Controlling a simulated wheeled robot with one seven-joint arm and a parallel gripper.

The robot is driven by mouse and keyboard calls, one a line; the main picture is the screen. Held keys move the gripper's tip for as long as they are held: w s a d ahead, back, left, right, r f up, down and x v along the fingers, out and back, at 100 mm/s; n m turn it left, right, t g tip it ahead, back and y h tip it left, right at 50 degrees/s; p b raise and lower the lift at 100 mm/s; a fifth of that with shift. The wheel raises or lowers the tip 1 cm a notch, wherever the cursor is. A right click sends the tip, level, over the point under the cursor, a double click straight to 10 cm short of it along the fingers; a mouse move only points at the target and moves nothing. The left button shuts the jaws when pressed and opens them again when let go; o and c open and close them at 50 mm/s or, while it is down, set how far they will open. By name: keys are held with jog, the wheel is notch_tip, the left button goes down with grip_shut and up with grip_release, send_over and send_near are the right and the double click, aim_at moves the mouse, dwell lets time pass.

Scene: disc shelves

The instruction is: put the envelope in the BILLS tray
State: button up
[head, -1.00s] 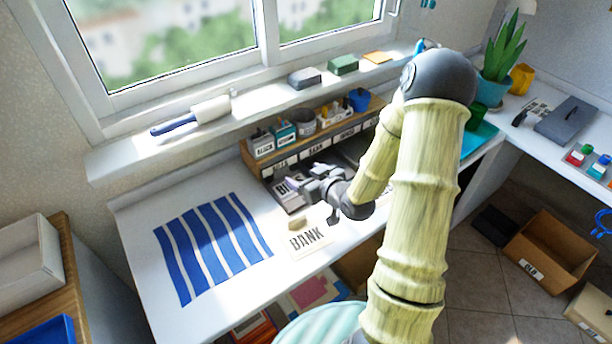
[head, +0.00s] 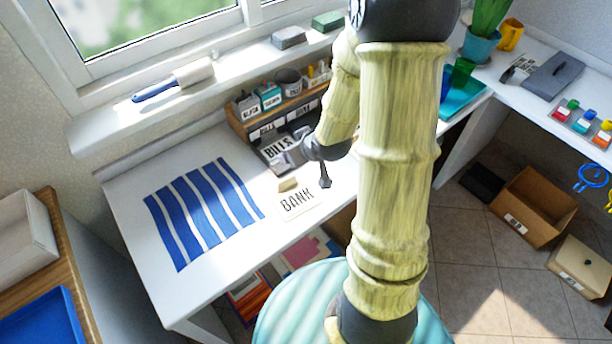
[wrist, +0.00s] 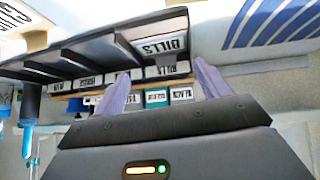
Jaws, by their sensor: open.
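A white envelope (head: 281,145) lettered BILLS lies in a dark tray (head: 268,166) at the left end of the desk organiser. In the wrist view the lettered envelope (wrist: 158,46) shows inside that dark tray. My gripper (wrist: 162,68) is open, and nothing shows between its fingers. In the head view my gripper (head: 295,153) is beside the tray, partly hidden by my wrist. A second white envelope (head: 298,203), lettered BANK, lies on the desk in front, with a small tan block at its upper edge.
The wooden organiser (head: 240,121) holds small labelled boxes and cups behind the trays. A blue-striped mat (head: 205,212) covers the left of the desk. More dark trays run right, mostly behind my arm.

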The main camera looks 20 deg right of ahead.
jog(key=s+a+r+m+g, duration=0.1)
jog(key=s+r+g, duration=0.1)
jog(key=s, duration=0.5)
jog(key=s+a+r+m+g+h, duration=0.1)
jog(key=s+a+r+m+g, duration=0.1)
jog(key=s, duration=0.5)
notch_tip(320, 180, up, 2)
jog(key=shift+r+g, duration=0.1)
jog(key=shift+g, duration=0.6)
